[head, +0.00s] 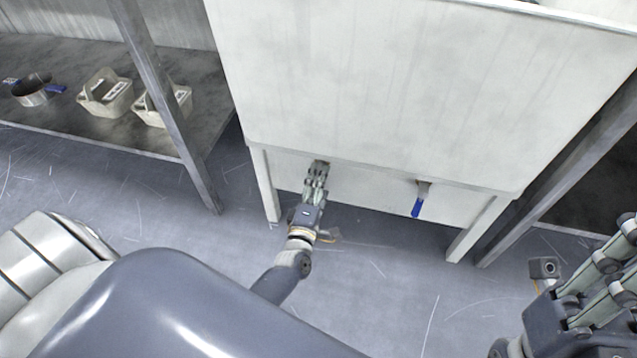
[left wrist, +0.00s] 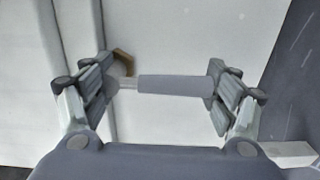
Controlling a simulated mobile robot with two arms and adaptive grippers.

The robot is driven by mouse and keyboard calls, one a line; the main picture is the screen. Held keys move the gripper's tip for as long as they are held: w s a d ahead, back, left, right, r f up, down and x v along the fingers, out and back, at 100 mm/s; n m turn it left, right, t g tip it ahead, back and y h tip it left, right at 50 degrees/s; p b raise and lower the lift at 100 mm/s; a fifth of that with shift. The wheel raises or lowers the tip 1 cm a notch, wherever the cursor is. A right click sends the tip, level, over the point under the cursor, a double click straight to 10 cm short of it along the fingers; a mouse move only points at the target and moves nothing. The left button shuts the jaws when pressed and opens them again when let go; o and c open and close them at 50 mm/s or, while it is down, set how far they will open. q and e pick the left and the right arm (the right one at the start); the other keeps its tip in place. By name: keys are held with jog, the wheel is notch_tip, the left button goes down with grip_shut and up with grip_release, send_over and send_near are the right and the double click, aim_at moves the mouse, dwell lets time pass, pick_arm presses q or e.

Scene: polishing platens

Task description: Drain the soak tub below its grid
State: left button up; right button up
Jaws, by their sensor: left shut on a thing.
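The white soak tub (head: 400,80) stands on legs and fills the upper middle of the head view. Its inside and its grid are out of sight. My left gripper (head: 317,168) is at the tub's lower front edge, left of centre. In the left wrist view my left gripper (left wrist: 165,85) is shut on a grey valve handle (left wrist: 175,88), with a finger at each end of it. A brass-coloured fitting (left wrist: 124,62) shows behind the left finger. A second valve with a blue handle (head: 418,205) hangs down to the right. My right gripper (head: 622,262) is partly cut off at the right edge.
A grey shelf (head: 60,120) at the left holds a metal pan (head: 30,95) and two pale caddies (head: 105,95). A grey post (head: 165,100) stands between shelf and tub. Another rack (head: 590,180) is at the right. The scratched floor below the tub looks clear.

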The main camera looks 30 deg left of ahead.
pick_arm(q)
jog(key=shift+w+r, duration=0.15)
jog(key=o, duration=1.5)
jog(key=shift+d, duration=0.1)
jog(key=v, duration=1.2)
